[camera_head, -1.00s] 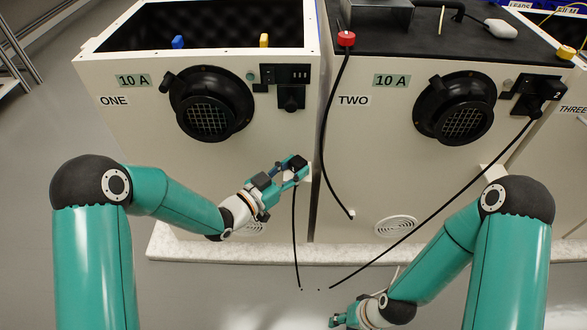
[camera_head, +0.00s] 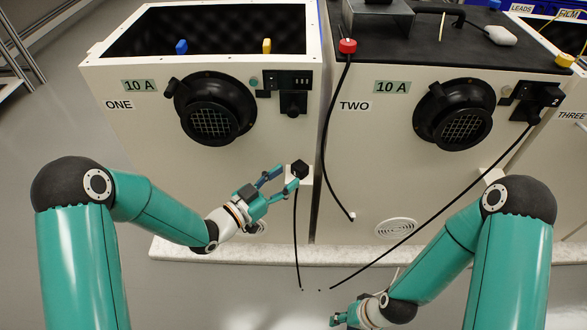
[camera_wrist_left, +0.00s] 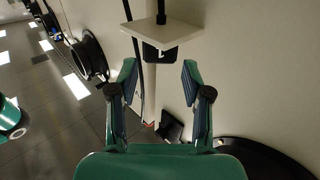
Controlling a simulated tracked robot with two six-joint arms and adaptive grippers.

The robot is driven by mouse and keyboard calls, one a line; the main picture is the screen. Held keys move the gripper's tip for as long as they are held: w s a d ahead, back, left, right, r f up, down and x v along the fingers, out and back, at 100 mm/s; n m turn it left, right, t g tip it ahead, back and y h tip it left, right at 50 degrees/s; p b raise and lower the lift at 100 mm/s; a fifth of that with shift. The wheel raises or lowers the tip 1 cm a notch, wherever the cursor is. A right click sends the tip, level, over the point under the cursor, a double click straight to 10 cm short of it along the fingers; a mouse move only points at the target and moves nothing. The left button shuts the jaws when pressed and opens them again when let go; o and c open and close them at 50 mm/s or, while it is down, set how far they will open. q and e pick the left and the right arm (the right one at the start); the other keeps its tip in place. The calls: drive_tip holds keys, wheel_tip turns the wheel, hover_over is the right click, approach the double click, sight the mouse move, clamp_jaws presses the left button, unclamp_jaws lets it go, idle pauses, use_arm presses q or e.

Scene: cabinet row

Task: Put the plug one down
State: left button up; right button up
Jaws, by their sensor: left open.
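Plug one is a black block (camera_head: 299,169) resting on a small white shelf (camera_head: 304,182) on the front of cabinet ONE, near its right edge. Its black cable (camera_head: 297,235) hangs down from the shelf. In the left wrist view the picture is turned over: the plug (camera_wrist_left: 152,54) shows against the shelf (camera_wrist_left: 163,33). My left gripper (camera_head: 284,180) is open, just left of the plug, fingers spread and apart from it. It also shows in the left wrist view (camera_wrist_left: 160,80). My right gripper (camera_head: 337,320) is low at the bottom edge, its jaws unclear.
Cabinet ONE (camera_head: 130,165) has a round black vent (camera_head: 212,105) and a socket panel (camera_head: 293,102) above the shelf. A loose cable (camera_head: 324,160) hangs on cabinet TWO (camera_head: 365,175), and another cable (camera_head: 455,204) slants from its socket. The floor in front is clear.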

use_arm(q)
drive_tip(key=v, duration=0.8)
drive_tip(key=s+a+f+n+g+y, duration=0.1)
drive_tip(key=s+f+n+g+y, duration=0.15)
drive_tip(key=f, duration=0.55)
drive_tip(key=s+a+f+n+g+y, duration=0.1)
drive_tip(key=s+f+n+g+y, duration=0.1)
drive_tip(key=f+n+y, duration=0.35)
drive_tip(key=s+f+n+g, duration=0.1)
drive_tip(key=s+f+g, duration=0.3)
drive_tip(key=s, duration=0.4)
drive_tip(key=s+f+n+g, duration=0.2)
drive_tip(key=s+f+g, duration=0.1)
drive_tip(key=s+f, duration=0.3)
drive_tip(key=shift+s+a+g+y+p, duration=0.35)
drive_tip(key=shift+s+y+p, duration=0.1)
drive_tip(key=shift+s, duration=0.55)
